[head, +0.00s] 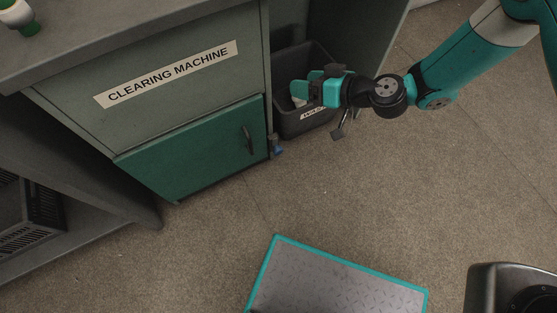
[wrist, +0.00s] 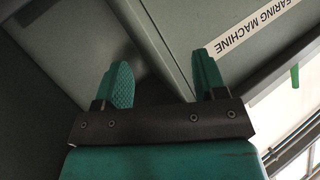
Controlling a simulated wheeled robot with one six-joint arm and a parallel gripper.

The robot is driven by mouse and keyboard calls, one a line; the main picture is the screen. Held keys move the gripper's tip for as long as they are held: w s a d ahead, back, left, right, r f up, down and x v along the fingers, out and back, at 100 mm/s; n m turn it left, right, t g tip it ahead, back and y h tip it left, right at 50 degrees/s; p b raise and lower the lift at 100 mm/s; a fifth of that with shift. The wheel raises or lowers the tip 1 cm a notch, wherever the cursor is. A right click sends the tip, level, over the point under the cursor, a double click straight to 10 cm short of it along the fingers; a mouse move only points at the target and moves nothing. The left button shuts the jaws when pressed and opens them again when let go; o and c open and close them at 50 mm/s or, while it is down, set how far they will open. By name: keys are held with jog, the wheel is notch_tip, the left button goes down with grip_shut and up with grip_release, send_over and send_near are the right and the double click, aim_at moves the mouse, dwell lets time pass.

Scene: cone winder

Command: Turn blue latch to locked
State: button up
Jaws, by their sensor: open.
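The blue latch (head: 277,150) is small and sits at the lower right edge of the machine, beside the green door (head: 195,150). Its exact turn position is too small to tell. My gripper (head: 303,87) is above and slightly right of the latch in the head view, in front of the dark bin, and apart from the latch. In the wrist view my gripper (wrist: 163,78) has its two green fingers spread with nothing between them. The latch does not show in the wrist view.
The grey machine (head: 65,100) carries a "CLEARING MACHINE" label (head: 168,73). The green door appears closed, with a dark handle (head: 248,139). A dark bin (head: 290,125) stands right of the machine. A teal-edged floor plate (head: 340,285) lies in front. The floor between is clear.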

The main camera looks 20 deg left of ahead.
jog(key=s+d+f+m+t+h+b, duration=0.1)
jog(key=s+d+f+t+b, duration=0.15)
jog(key=f, duration=0.95)
jog(key=s+d+f+m+t+b, duration=0.1)
jog(key=s+f+b, duration=0.25)
jog(key=f, duration=0.85)
jog(key=s+d+f+m+t+h+b, duration=0.15)
jog(key=f+b, duration=0.25)
jog(key=f, duration=0.8)
jog(key=b, duration=1.6)
send_near(280, 152)
jog(key=b+x, duration=0.1)
jog(key=x, duration=0.2)
jog(key=b+x, duration=0.2)
jog(key=x, duration=0.1)
jog(key=b+x, duration=0.1)
jog(key=x, duration=0.2)
jog(key=shift+a+f+b, duration=0.25)
jog(key=shift+f+b, duration=0.05)
jog(key=shift+f, duration=0.15)
jog(key=shift+w+a, duration=0.35)
jog(key=shift+a, duration=0.05)
jog(key=c, duration=0.9)
